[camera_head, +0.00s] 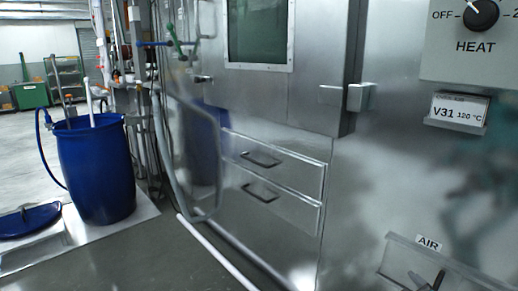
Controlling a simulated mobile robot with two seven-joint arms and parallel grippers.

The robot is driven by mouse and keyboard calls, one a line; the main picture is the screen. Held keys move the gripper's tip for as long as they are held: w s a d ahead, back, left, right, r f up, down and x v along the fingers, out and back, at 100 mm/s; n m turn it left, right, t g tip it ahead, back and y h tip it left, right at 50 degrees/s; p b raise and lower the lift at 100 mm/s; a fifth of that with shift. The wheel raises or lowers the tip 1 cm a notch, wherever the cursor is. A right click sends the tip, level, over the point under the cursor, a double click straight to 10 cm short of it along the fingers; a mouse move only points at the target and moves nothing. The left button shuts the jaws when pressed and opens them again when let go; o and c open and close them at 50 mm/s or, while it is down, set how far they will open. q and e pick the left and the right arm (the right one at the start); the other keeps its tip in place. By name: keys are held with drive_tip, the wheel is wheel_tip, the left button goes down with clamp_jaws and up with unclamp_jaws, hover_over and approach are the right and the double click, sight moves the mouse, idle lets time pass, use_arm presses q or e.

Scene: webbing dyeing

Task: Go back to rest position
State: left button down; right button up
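Neither of my grippers shows in the head view, and no part of my arms can be made out for certain. The view is filled on the right by a large steel machine (385,190). A grey panel with a black HEAT knob (481,14) is at the top right. A display (459,110) below it reads V31 120 °C. A steel housing labelled AIR (400,258) is at the bottom right, with a dark part partly cut off by the frame edge.
Pipes and hoses run along the machine. Two drawers (272,167) have dark handles. Open floor (150,262) lies at the lower left.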

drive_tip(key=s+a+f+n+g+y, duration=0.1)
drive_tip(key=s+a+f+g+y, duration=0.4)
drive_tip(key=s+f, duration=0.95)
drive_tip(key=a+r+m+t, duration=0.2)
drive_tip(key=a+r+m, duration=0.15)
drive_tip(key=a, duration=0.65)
use_arm(q)
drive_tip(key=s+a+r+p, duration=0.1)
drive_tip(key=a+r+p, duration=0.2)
drive_tip(key=p, duration=0.6)
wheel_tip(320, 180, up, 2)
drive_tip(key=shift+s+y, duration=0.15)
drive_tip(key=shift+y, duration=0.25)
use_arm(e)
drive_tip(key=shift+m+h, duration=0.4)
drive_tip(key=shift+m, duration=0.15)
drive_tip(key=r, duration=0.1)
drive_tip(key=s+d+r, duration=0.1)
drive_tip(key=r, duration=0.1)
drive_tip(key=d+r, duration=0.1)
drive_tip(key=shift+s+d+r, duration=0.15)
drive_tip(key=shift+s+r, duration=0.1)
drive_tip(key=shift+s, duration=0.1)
